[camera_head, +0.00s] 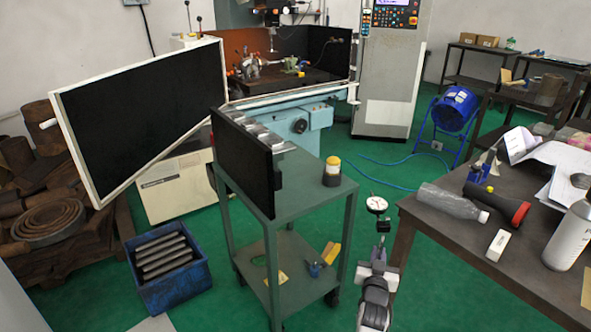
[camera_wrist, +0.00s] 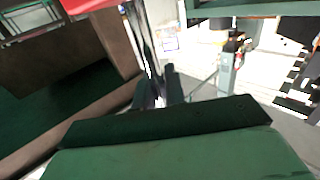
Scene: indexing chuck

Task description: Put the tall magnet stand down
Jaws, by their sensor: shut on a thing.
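The tall magnet stand (camera_head: 377,205) shows a round white dial at its top in the head view. My gripper (camera_head: 383,238) is shut on it just below the dial and holds it upright. The stand's lower part is hidden or too small to make out. The stand is in the gap between the green trolley (camera_head: 322,195) and the dark workbench (camera_head: 425,222) on the right. In the wrist view my gripper's dark fingers (camera_wrist: 160,92) are near the middle, and what they hold is unclear.
The workbench carries a clear bottle (camera_head: 452,201), a black-and-red torch (camera_head: 497,202), a white box (camera_head: 498,245) and a white bottle (camera_head: 572,238).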

